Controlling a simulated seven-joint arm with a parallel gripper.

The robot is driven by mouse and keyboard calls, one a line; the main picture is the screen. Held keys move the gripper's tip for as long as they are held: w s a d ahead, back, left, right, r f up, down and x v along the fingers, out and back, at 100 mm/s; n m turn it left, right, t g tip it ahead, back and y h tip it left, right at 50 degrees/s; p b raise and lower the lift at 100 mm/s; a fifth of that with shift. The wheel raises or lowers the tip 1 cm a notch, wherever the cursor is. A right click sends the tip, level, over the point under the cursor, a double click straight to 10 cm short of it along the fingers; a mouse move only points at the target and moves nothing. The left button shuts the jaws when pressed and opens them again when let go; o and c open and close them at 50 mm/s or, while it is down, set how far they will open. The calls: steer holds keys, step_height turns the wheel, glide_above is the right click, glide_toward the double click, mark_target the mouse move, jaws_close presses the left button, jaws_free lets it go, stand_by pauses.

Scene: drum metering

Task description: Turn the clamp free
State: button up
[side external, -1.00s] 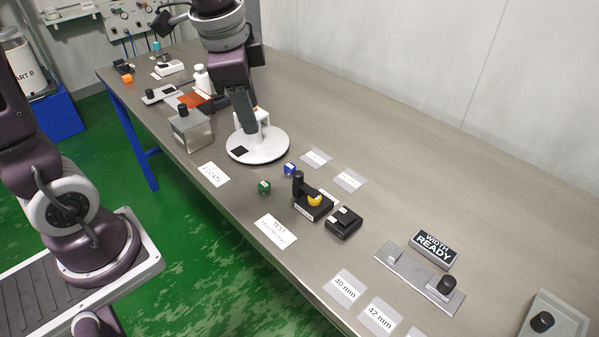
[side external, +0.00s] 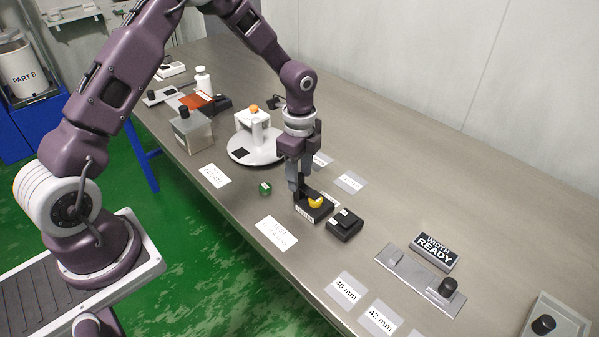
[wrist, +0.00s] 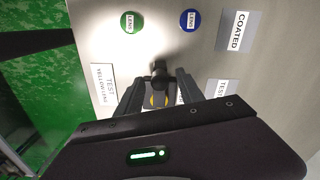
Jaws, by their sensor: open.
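The clamp (side external: 313,213) is a small black block on the bench with a black upright knob and a yellow lens in it.
A green lens piece (side external: 265,188) and a blue lens piece (wrist: 190,19) lie near the clamp. A black block (side external: 345,225) sits close on its right. A white round stand (side external: 252,150) is behind, and a grey plate with a knob (side external: 420,280) lies to the right. Flat labels surround the clamp.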

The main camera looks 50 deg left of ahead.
jaws_close()
steer(key=shift+n, duration=0.3)
steer(key=n, duration=0.3)
steer(key=shift+n, duration=0.3)
steer(key=n, duration=0.4)
steer(key=shift+n, duration=0.3)
steer(key=n, duration=0.4)
steer(key=shift+n, duration=2.5)
